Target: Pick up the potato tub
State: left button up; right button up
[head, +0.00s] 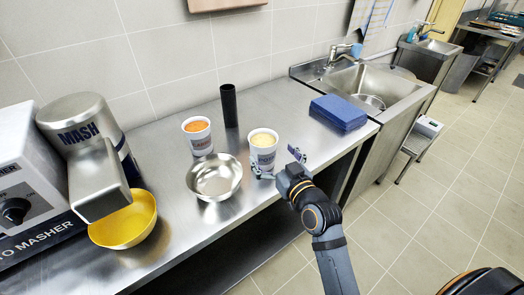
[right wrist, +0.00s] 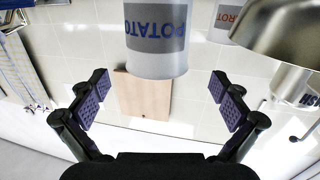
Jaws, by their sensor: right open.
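The potato tub (head: 263,155) is a white cup with pale yellow contents, upright on the steel counter. In the right wrist view, which looks upside down, the tub (right wrist: 156,45) shows its POTATO lettering ahead of the fingers, roughly centred between them. My right gripper (head: 277,163) is open and empty, at the tub's near right side; its purple-padded fingers also show spread in the wrist view (right wrist: 162,92). The tub's base sits close to one fingertip in the head view; I cannot tell if they touch. My left gripper is out of view.
A steel bowl (head: 214,178) stands just left of the tub. A tub with orange contents (head: 198,137) and a black cylinder (head: 229,106) stand behind.

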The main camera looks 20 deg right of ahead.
aim_at(258, 133)
jog(key=shift+w+a+f, duration=0.1)
jog(key=shift+w, duration=0.75)
jog(key=w, duration=0.2)
jog(key=w+p, duration=0.1)
jog(key=w, duration=0.2)
jog(key=shift+a+f, duration=0.1)
jog(key=shift+a, duration=0.1)
jog(key=c, duration=1.5)
